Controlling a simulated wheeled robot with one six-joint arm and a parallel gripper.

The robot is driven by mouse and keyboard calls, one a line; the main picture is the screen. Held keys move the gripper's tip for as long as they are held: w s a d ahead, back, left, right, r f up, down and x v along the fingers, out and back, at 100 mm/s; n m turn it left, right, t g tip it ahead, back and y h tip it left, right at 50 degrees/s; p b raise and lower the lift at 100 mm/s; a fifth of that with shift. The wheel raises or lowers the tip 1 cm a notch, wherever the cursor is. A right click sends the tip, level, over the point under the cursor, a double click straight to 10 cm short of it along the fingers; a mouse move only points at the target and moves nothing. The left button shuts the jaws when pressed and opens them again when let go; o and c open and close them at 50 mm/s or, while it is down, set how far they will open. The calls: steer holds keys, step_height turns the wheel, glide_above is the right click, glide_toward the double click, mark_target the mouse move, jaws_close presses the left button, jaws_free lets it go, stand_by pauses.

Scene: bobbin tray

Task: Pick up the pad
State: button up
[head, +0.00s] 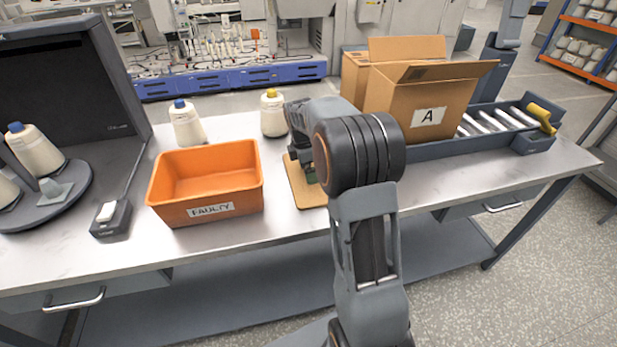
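A flat tan pad (298,190) lies on the grey metal table, just right of the orange bin. Its right part is hidden behind my arm. My gripper (309,172) is low over the pad, pointing down. The wrist and forearm cover most of it, so I cannot tell whether its fingers are open or shut, or whether they touch the pad.
An orange bin (212,209) labelled FAULTY stands left of the pad. Cones with blue tip (187,125) and yellow tip (273,113) stand behind. Carton A (428,117) and a roller conveyor (480,138) are right. A small device (111,220) sits left. The front right tabletop is clear.

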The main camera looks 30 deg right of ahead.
steer(key=shift+f, duration=0.4)
steer(key=c, duration=1)
